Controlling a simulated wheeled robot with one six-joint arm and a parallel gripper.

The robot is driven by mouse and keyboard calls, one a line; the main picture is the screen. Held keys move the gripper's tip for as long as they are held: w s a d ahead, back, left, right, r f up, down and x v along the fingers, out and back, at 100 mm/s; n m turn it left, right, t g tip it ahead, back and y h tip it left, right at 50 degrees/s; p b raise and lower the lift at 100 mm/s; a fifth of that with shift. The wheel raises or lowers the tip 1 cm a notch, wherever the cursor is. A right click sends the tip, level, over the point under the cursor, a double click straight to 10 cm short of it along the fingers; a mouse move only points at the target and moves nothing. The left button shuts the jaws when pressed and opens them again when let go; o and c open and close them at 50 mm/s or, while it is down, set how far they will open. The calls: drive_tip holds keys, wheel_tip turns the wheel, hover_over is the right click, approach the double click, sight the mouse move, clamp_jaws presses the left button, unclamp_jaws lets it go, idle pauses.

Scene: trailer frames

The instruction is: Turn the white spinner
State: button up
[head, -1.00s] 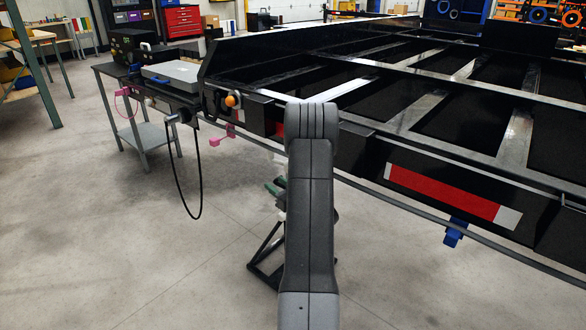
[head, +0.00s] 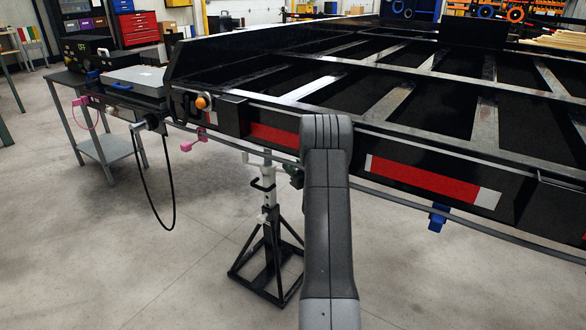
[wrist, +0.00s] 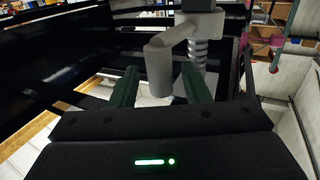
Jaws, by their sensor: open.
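In the wrist view, a pale grey-white spinner (wrist: 160,70) has a stubby cylindrical end. It joins a threaded rod (wrist: 199,52) on its right. My gripper (wrist: 161,88) is open, and its two dark green fingers stand on either side of the cylindrical end. I cannot tell whether either finger touches it. In the head view, a black jack stand (head: 268,245) with a white upper post stands under the trailer edge, left of my arm. A green part of my gripper (head: 293,176) shows there; the rest is hidden behind my arm.
The black trailer frame (head: 345,70) fills the upper right, with a blue clamp (head: 438,217) below its edge. A grey side table (head: 100,140), pink fixtures (head: 190,143) and a hanging black cable (head: 158,205) are at left. The concrete floor in front is clear.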

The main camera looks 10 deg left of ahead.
drive_tip(key=shift+w+a, duration=0.4)
clamp_jaws()
drive_tip(key=shift+w, duration=0.1)
